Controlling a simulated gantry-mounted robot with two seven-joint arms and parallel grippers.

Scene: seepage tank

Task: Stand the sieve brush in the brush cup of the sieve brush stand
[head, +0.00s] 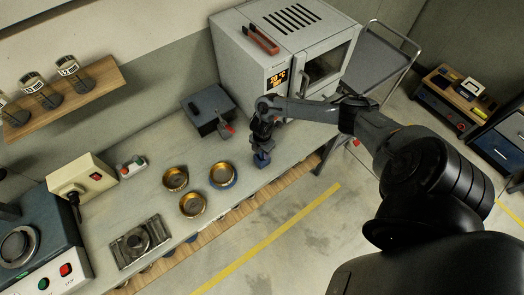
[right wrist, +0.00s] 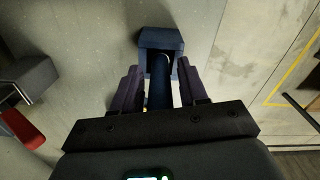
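A small dark blue block-like piece, which looks like the sieve brush stand (head: 261,160), is at the front edge of the bench, directly below my right gripper (head: 262,144). In the right wrist view the stand (right wrist: 160,38) shows beyond the fingertips. My right gripper (right wrist: 160,78) has its two dark fingers spread apart, one on each side. A dark blue rounded shape (right wrist: 160,92) lies between them, with slight gaps. I cannot tell whether it is the brush handle or part of the stand. No bristles show clearly. My left gripper is not in view.
Brass sieves (head: 192,205) stand left of the gripper. A dark grey box (head: 207,108) with a red-tipped part is behind it. An oven (head: 285,50) stands at the back, with a cart (head: 375,60) beside it. The bench between sieves and gripper is clear.

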